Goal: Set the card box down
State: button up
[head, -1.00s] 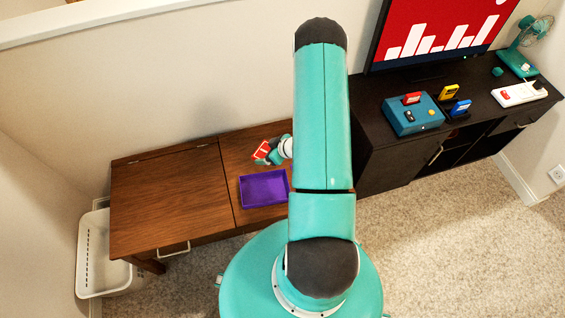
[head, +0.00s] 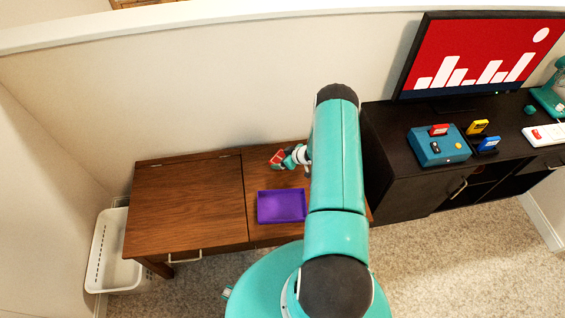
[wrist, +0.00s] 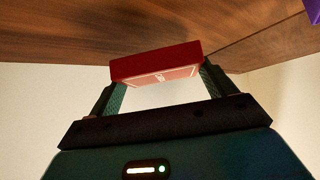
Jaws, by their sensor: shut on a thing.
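The card box is small and red with a pale face, and in the head view the box (head: 277,158) is at the back of the wooden desk. In the wrist view the card box (wrist: 155,62) sits between both fingers. My gripper (head: 286,161) is shut on it. The wooden surface (wrist: 70,30) shows close behind the box in the wrist view, with a soft shadow on it. I cannot tell whether the box touches the wood.
A purple tray (head: 282,206) lies on the wooden desk (head: 190,205) in front of the box. A dark cabinet (head: 400,187) with a blue console (head: 438,150) and monitor stands to the right. A white basket (head: 108,250) stands at left. The desk's left half is clear.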

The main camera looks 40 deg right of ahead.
jog(key=shift+w+f, duration=0.4)
jog(key=shift+f, duration=0.25)
jog(key=shift+d+f, duration=0.1)
jog(key=shift+f, duration=1.2)
jog(key=o, duration=1)
jog(key=shift+f, duration=0.15)
